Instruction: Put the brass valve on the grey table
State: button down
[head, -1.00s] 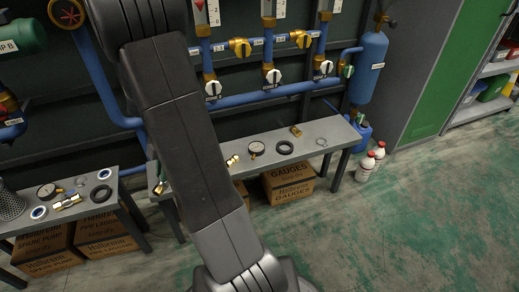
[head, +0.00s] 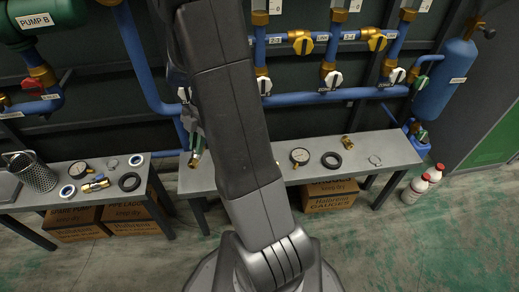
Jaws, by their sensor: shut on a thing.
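My gripper (head: 194,138) shows only in part at the left edge of my arm, above the left end of the grey table (head: 402,150). It is shut on the brass valve (head: 195,158), a small brass piece with a green part, which hangs about upright. My arm hides part of the gripper and the middle of the table. I cannot tell whether the valve touches the tabletop.
A pressure gauge (head: 300,156), a black ring (head: 331,160), a brass fitting (head: 347,142) and a thin ring (head: 375,160) lie on the grey table. Blue pipes (head: 300,98) run behind.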

jog(key=shift+s+f, duration=0.1)
jog(key=shift+f, duration=0.25)
notch_tip(320, 180, down, 9)
jog(key=b, duration=0.3)
jog(key=shift+f, duration=0.1)
jog(key=shift+b, duration=0.3)
jog(key=shift+f, duration=0.2)
jog(key=c, duration=1.4)
grip_release()
jog(key=shift+r, duration=0.1)
jog(key=shift+c, duration=0.2)
jog(key=p+v, duration=0.4)
jog(key=v, duration=0.8)
